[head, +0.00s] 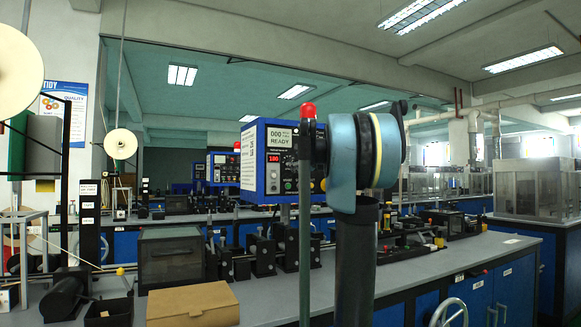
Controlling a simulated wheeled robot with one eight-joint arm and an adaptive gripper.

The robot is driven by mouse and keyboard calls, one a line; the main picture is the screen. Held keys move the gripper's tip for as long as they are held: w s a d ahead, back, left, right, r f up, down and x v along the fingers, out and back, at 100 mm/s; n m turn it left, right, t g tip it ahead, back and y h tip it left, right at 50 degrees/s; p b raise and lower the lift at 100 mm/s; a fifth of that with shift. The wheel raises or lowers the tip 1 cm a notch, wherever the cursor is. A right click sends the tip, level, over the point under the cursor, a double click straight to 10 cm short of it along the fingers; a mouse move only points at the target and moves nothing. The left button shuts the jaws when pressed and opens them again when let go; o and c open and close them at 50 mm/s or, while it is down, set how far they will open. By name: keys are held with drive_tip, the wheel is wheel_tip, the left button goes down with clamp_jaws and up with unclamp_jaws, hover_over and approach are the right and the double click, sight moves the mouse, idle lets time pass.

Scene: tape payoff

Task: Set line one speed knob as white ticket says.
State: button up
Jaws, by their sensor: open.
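A blue control box (281,190) stands on the line near the picture's middle. Its front carries a screen reading "000" and "READY" (279,138), a red "1.00" readout (273,155) and small controls below, too small to tell which is the speed knob. A white sheet with print (248,158) is on the box's left side; its text is not readable and I cannot tell whether it is the ticket. My own blue and black arm stands in front of the box's right part and hides some of it. My gripper is not in view.
More blue control boxes (222,168) stand farther back. A long grey bench (430,272) with blue cabinets runs across. A cardboard box (193,304), a dark clear-fronted case (170,257) and a large white reel (18,62) are at left. A red lamp (308,110) tops a post.

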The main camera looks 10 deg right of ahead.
drive_tip(key=shift+x, duration=2.9)
drive_tip(key=c, duration=1.1)
